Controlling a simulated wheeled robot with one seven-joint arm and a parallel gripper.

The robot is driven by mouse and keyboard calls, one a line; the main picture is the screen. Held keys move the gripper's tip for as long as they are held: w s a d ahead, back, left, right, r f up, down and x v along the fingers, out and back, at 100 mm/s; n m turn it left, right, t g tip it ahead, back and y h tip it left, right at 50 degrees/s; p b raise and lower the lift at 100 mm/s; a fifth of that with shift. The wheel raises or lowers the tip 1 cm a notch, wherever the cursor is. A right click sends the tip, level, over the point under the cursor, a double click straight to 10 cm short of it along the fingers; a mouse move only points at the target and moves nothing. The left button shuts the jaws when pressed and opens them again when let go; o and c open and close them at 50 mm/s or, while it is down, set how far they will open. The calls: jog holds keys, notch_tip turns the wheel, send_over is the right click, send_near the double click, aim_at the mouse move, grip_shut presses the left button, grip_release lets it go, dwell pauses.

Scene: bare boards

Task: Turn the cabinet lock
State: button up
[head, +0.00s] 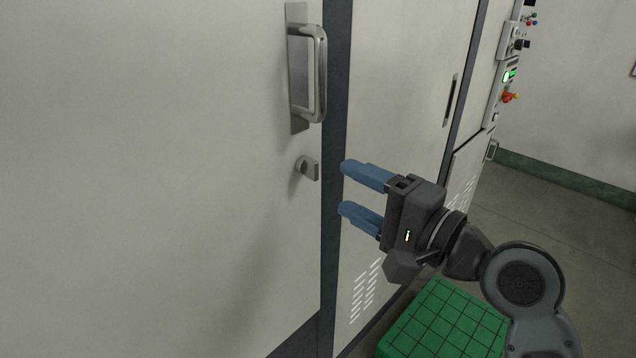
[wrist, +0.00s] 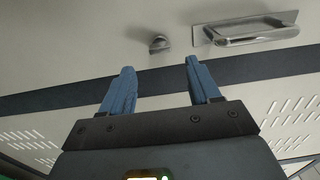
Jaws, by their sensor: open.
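The cabinet lock (head: 308,168) is a small grey metal turn knob on the pale cabinet door (head: 150,180), below the door handle. It also shows in the wrist view (wrist: 159,43), ahead of the gap between my fingertips. My gripper (head: 343,189) has blue fingers, is open and empty, and points left just to the right of the lock. In the wrist view my gripper (wrist: 160,64) has its two fingers spread apart. The fingers appear apart from the lock.
A metal bar handle (head: 318,75) sticks out above the lock; it also shows in the wrist view (wrist: 250,30). A dark strip (head: 334,130) separates this door from the vented panel (head: 385,110). A green gridded box top (head: 445,322) lies below my arm. Controls (head: 508,76) are at the upper right.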

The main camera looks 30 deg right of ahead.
aim_at(317, 173)
jog(key=p+x, duration=0.1)
jog(key=x, duration=0.6)
jog(key=shift+w, duration=0.15)
jog(key=shift+c, duration=0.3)
jog(key=shift+f, duration=0.1)
jog(key=c, duration=1)
